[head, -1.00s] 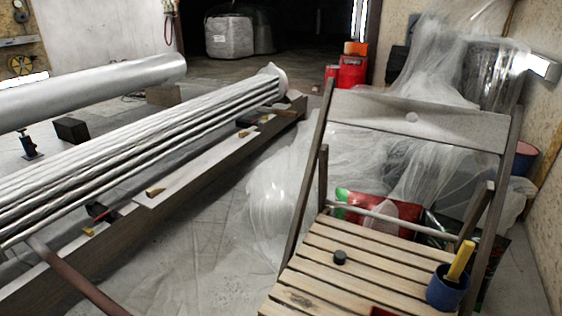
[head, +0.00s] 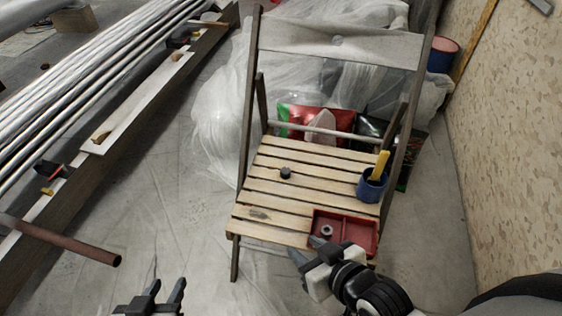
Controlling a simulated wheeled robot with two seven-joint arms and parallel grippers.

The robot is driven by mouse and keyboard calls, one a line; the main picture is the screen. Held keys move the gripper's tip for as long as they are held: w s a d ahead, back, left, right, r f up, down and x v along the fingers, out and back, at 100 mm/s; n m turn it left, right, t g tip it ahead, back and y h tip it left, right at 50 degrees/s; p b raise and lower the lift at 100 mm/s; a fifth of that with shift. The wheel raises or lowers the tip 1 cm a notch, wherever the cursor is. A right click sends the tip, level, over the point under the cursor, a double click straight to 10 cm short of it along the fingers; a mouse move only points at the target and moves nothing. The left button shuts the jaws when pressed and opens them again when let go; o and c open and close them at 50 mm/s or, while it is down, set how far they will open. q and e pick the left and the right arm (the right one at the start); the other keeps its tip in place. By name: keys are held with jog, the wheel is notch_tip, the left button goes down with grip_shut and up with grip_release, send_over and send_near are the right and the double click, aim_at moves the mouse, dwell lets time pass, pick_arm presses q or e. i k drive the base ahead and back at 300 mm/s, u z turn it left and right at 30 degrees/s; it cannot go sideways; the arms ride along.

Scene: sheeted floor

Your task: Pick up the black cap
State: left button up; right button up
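The small black cap (head: 286,172) sits on the slatted wooden seat of the folding chair (head: 290,190), left of the middle. My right gripper (head: 306,252) is in front of the seat's near edge, beside the red tray, with its fingers apart and nothing seen between them. It is nearer to me than the cap and clear of it. My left gripper (head: 167,290) is low at the bottom edge, left of the chair, over the floor. Its two fingers are spread and empty.
A red tray (head: 362,232) with a small ring-shaped part lies at the seat's near right. A blue cup (head: 371,186) with a yellow handle stands at the right of the seat. A brown pipe (head: 90,248) juts in from the left. Plastic sheeting and bags lie behind.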

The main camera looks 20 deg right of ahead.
aim_at(286, 171)
jog(key=k, duration=0.25)
jog(key=u, duration=0.6)
jog(key=i, duration=0.9)
jog(key=z, duration=0.6)
